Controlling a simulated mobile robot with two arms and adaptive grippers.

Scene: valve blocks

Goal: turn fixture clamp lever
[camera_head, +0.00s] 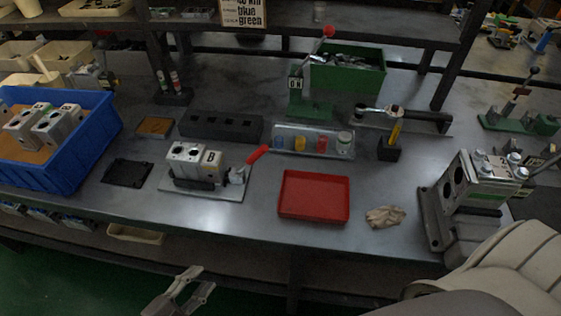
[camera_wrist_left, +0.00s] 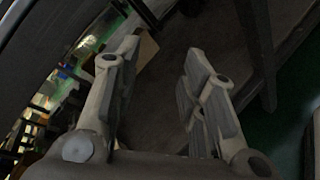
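The fixture (camera_head: 205,193) is a flat metal plate on the bench with a grey valve block (camera_head: 190,160) marked B seated on it. Its clamp lever has a red handle (camera_head: 258,153) that points up and to the right from the clamp at the plate's right side. My left gripper (camera_head: 195,281) is low in the head view, in front of the bench edge and well apart from the fixture. In the left wrist view its two fingers (camera_wrist_left: 158,75) are spread with nothing between them. My right gripper is out of view; a pale arm shows at the lower right.
A red tray (camera_head: 314,212) lies right of the fixture, with a crumpled cloth (camera_head: 385,216) beside it. A blue bin (camera_head: 92,152) with valve blocks stands at left. A dark flat pad (camera_head: 127,172) lies between bin and fixture. Another block assembly (camera_head: 470,185) stands at right.

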